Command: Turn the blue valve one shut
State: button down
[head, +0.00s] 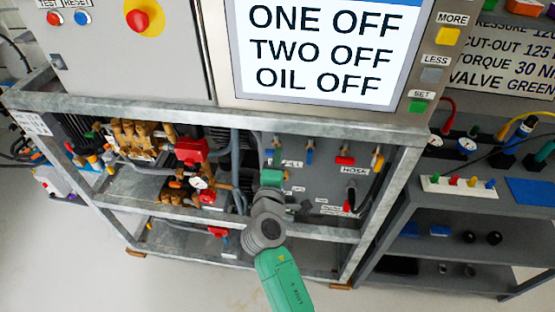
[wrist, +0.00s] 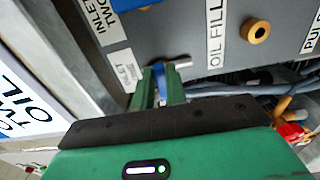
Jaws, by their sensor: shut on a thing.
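The blue valve handle (wrist: 158,72) is in the wrist view, between the two green fingers of my gripper (wrist: 160,88), which are shut on it. A short metal stem shows just right of the handle. A small white label beside it begins with "INLET"; its second line is too small to read surely. In the head view my gripper (head: 271,178) reaches the grey panel inside the frame, near its left part. The held handle is mostly hidden there by my gripper.
Another blue handle (head: 310,155), a red handle (head: 345,160) and a yellow handle (head: 377,162) stand to the right on the panel. The metal frame's upper rail (head: 230,112) crosses above. Red-handled pump parts (head: 192,151) lie left. The screen (head: 322,50) reads "ONE OFF, TWO OFF, OIL OFF".

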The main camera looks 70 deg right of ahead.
jog(key=c, duration=1.4)
grip_release()
jog(key=shift+c, duration=0.2)
jog(key=p+v, duration=0.1)
jog(key=v, duration=0.6)
jog(key=shift+a+p, duration=0.4)
jog(key=shift+s, duration=0.1)
